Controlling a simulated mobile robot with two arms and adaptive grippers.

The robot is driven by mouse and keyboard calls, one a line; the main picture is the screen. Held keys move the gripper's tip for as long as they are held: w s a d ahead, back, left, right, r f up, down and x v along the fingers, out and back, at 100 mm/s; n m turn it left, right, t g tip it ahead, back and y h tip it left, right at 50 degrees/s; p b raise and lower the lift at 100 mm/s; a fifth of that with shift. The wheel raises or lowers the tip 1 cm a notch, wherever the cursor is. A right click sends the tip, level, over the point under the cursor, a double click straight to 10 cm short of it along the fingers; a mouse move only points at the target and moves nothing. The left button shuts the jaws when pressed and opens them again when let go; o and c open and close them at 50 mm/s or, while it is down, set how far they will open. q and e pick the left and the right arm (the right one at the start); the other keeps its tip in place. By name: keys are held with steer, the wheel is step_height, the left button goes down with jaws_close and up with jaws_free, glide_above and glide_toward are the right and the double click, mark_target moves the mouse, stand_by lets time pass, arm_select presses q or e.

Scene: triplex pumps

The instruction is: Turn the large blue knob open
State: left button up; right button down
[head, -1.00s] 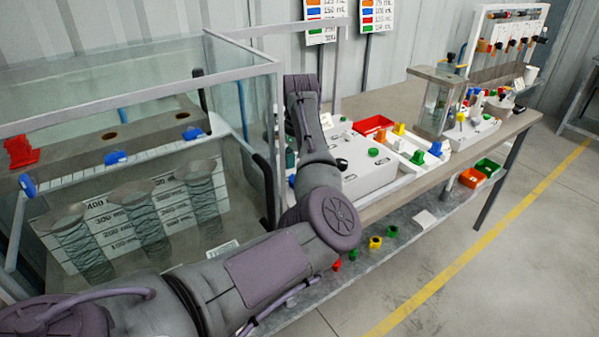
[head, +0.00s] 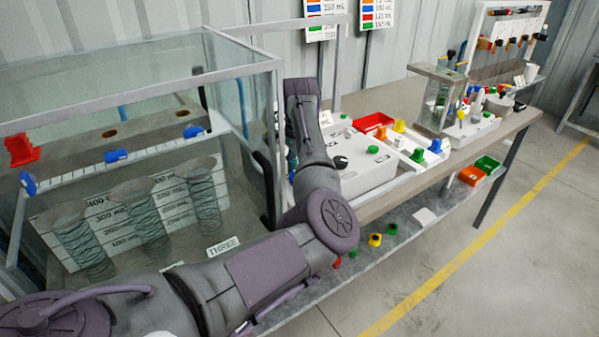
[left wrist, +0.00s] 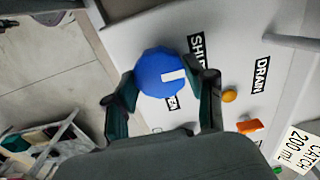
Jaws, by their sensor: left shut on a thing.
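The large blue knob (left wrist: 160,72) shows in the left wrist view, on a white panel. A white mark on it runs from near its centre toward its right side. A partly covered label reading "SHU" (left wrist: 196,50) is to its upper right. Another, ending in "EN" (left wrist: 172,103), is just below it. My left gripper (left wrist: 166,84) has one finger on each side of the knob and is shut on it. In the head view my left arm reaches toward the white box (head: 352,170); the gripper and the blue knob are hidden there. My right gripper is not in view.
A "DRAIN" label (left wrist: 261,75), a yellow-orange knob (left wrist: 229,96) and an orange piece (left wrist: 249,126) lie to the right of the knob. A glass tank (head: 130,90) stands left of my arm.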

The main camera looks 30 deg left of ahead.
arm_select(q)
steer(key=shift+m, duration=0.3)
steer(key=m+b, duration=0.1)
steer(key=m, duration=0.2)
steer(key=shift+m+b, duration=0.4)
steer(key=m+b, duration=0.1)
steer(key=m, duration=0.3)
steer(key=m+b, duration=0.1)
steer(key=m, duration=0.4)
steer(key=shift+m+b, duration=0.55)
steer(key=shift+m, duration=1.65)
steer(key=shift+r, duration=0.1)
steer(key=o, duration=1.2)
steer(key=shift+c, duration=0.2)
step_height(320, 180, up, 12)
